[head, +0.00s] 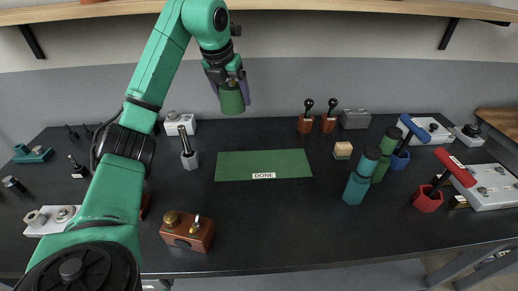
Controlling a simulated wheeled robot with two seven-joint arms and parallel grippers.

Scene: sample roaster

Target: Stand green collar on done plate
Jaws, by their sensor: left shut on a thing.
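My left gripper (230,88) comes down from the upper middle in the head view. It is shut on a green collar (231,104), a dark green cylinder, held upright in the air. The jaws partly hide the collar's upper part. The done plate (235,167) is a flat green rectangle with a white "DONE" label at its front edge. It lies on the dark table below and a little right of the collar, and it is bare. My right gripper is not in view.
Teal and green cylinders (356,190) stand right of the plate. A small wooden block (342,150) sits between. A brown block with brass parts (188,231) is at the front left.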

